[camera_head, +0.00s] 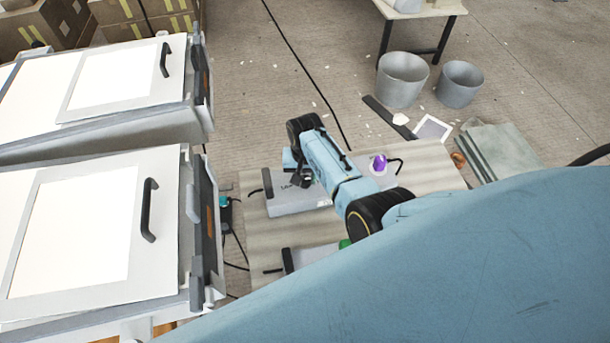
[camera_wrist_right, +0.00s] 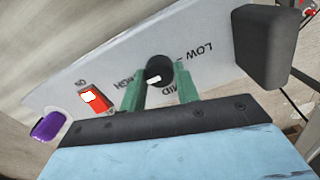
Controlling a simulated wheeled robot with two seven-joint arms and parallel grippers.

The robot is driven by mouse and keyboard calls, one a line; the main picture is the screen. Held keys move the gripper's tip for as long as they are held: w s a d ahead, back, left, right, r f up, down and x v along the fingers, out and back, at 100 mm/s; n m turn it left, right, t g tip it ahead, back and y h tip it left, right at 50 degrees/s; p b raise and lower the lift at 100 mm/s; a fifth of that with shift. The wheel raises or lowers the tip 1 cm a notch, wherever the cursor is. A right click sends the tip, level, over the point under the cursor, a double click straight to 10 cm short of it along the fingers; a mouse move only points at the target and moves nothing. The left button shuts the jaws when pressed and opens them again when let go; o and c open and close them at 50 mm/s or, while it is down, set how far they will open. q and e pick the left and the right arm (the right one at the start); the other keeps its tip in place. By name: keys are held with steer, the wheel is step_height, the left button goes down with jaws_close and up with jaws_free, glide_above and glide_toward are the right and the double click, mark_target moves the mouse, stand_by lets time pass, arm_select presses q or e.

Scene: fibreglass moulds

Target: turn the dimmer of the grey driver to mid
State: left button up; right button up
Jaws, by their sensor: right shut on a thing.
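The grey driver (camera_head: 285,206) lies on the striped mat, partly covered by my right arm. In the wrist view its pale face (camera_wrist_right: 215,62) carries the labels HIGH, MID and LOW around a black dimmer knob (camera_wrist_right: 159,67). A white mark on the knob's lower side points down-left, roughly between HIGH and MID. My right gripper (camera_wrist_right: 159,88) is shut on the knob, one green finger on each side. In the head view the right gripper (camera_head: 299,178) is over the driver, its fingertips hard to make out. My left gripper is not in view.
A red switch (camera_wrist_right: 92,98) marked ON and a purple part (camera_wrist_right: 48,126) sit beside the dimmer; the purple part (camera_head: 378,163) also shows in the head view. Two grey buckets (camera_head: 402,80) stand behind. A green part (camera_head: 345,243) shows nearer.

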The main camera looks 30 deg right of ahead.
steer(key=shift+r+n+p, duration=0.1)
steer(key=shift+n+p, duration=0.65)
steer(key=shift+n, duration=0.35)
steer(key=n+p, duration=0.1)
steer(key=n, duration=0.1)
steer(key=shift+n, duration=0.3)
steer(key=n+p, duration=0.1)
steer(key=n, duration=0.4)
steer(key=n+p, duration=0.1)
steer(key=n, duration=0.2)
steer(key=shift+n, duration=2.4)
